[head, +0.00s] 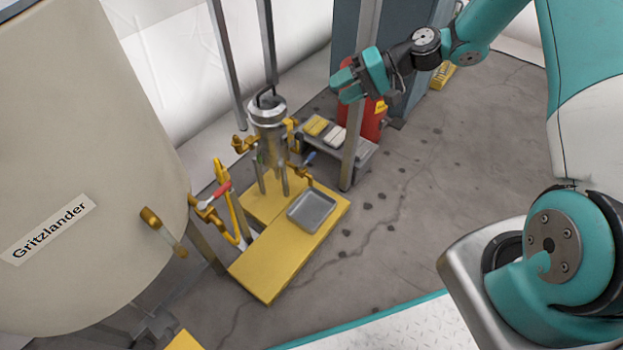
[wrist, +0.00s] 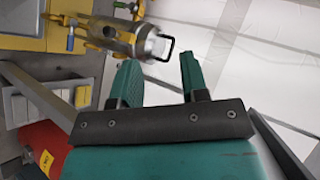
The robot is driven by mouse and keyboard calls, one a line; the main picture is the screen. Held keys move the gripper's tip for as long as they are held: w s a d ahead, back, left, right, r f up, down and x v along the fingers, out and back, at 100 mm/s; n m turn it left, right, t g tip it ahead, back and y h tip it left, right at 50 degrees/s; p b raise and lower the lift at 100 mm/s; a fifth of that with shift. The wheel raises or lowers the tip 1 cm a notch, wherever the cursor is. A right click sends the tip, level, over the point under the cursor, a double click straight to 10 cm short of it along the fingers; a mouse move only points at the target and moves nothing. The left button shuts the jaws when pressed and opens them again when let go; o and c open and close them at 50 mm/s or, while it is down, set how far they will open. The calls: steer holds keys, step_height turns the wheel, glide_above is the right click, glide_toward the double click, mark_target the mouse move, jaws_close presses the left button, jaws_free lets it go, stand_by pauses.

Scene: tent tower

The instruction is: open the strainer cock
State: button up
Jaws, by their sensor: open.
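The strainer (head: 268,122) is an upright metal canister with a wire bail on its lid, standing on legs over a yellow base. Brass fittings surround it: one to its left (head: 243,145), and one low on its right (head: 301,175) near a blue handle (head: 309,156). I cannot tell for certain which is the strainer cock. In the wrist view the strainer (wrist: 125,40) lies sideways at the top, with a blue handle (wrist: 70,40) near its lower end. My gripper (head: 345,84) is open and empty, above and right of the strainer, apart from it; it shows in the wrist view (wrist: 160,70).
A grey post (head: 356,140) stands between the strainer and a red cylinder (head: 372,120). A low grey bench (head: 360,155) holds yellow and white blocks. A grey tray (head: 311,210) lies on the yellow base (head: 270,270). A red-handled valve (head: 214,195) is near the large tank (head: 85,130).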

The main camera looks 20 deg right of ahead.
mark_target(311, 155)
steer(key=d+f+m+t+y+b, duration=0.1)
steer(key=d+f+m+t+b, duration=0.35)
steer(key=f, duration=0.95)
steer(key=d+f+m+t+y+b, duration=0.15)
steer(key=d+f+b, duration=0.5)
steer(key=f, duration=0.75)
steer(key=shift+g+h, duration=0.25)
steer(key=shift+g, duration=0.05)
steer(key=b+x, duration=0.8)
steer(key=x, duration=1)
steer(key=shift+w+d+f, duration=0.1)
steer(key=shift+f, duration=0.05)
steer(key=shift+w+a, duration=0.15)
steer(key=shift+a, duration=0.1)
steer(key=shift+c, duration=0.5)
jaws_close()
